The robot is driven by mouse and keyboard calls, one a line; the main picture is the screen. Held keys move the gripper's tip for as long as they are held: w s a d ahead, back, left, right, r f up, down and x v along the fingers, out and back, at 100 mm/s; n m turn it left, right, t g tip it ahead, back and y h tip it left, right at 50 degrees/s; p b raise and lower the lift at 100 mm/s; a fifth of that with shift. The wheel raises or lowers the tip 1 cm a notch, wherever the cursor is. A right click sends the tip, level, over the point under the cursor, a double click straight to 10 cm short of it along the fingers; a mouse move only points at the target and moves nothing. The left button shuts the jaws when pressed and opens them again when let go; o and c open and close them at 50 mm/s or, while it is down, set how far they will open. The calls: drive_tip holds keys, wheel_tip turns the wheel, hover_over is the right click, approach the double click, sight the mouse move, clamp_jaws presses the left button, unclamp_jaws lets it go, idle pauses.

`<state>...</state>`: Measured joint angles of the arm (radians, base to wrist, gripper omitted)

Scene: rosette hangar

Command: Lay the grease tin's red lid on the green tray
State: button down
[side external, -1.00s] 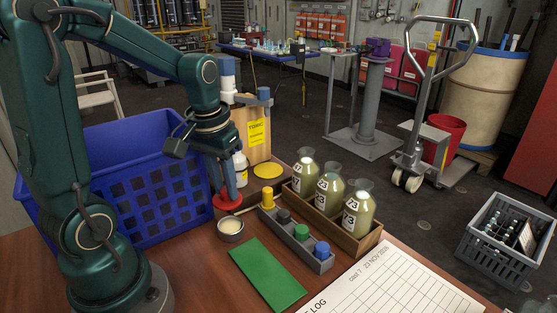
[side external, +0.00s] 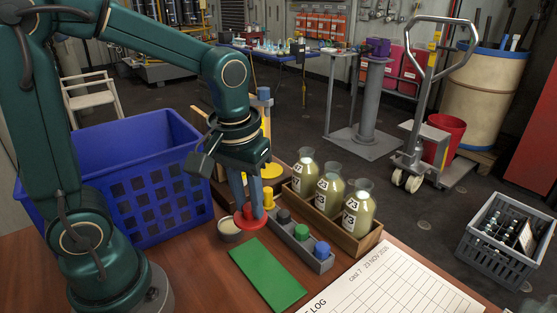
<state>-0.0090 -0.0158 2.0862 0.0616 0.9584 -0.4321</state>
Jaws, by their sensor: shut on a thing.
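My gripper (side external: 254,211) is shut on the red lid (side external: 250,221) and holds it between the grease tin and the rack of coloured knobs. The lid looks a little above the table. The open grease tin (side external: 229,230), with pale grease inside, stands just left of the lid, which overlaps its edge in the picture. The green tray (side external: 267,274) lies flat and bare on the table, in front of the tin and the lid.
A grey rack (side external: 316,262) with yellow, dark, green and blue knobs stands right of the tray. A wooden crate (side external: 340,237) of bottles is behind it. A blue basket (side external: 150,205) stands at left, and a log sheet (side external: 392,294) lies at right.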

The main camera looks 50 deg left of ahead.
sight(241, 225)
wheel_tip(241, 225, down, 10)
drive_tip(key=shift+r, duration=0.15)
idle(0.3)
drive_tip(key=c, duration=0.7)
unclamp_jaws()
drive_tip(key=r, duration=0.4)
drive_tip(key=s+r, duration=0.1)
drive_tip(key=r, duration=0.6)
drive_tip(key=shift+s+d+r, duration=0.15)
drive_tip(key=shift+d+r, duration=0.2)
drive_tip(key=shift+s+r+t, duration=0.3)
drive_tip(key=shift+s+r, duration=0.1)
drive_tip(key=shift+r, duration=0.05)
drive_tip(key=shift+s+d+r+m+t+h, duration=0.1)
drive_tip(key=shift+s+r+m+t, duration=0.1)
drive_tip(key=shift+s+m+t, duration=0.5)
drive_tip(key=shift+s+d+r+m+t+h, duration=0.1)
drive_tip(key=shift+s+r+m+t, duration=0.1)
drive_tip(key=shift+s+m+t, duration=0.5)
drive_tip(key=shift+s+d+r+m+t+h, duration=0.1)
drive_tip(key=shift+s+r+m+t, duration=0.1)
drive_tip(key=shift+s+m+t, duration=0.5)
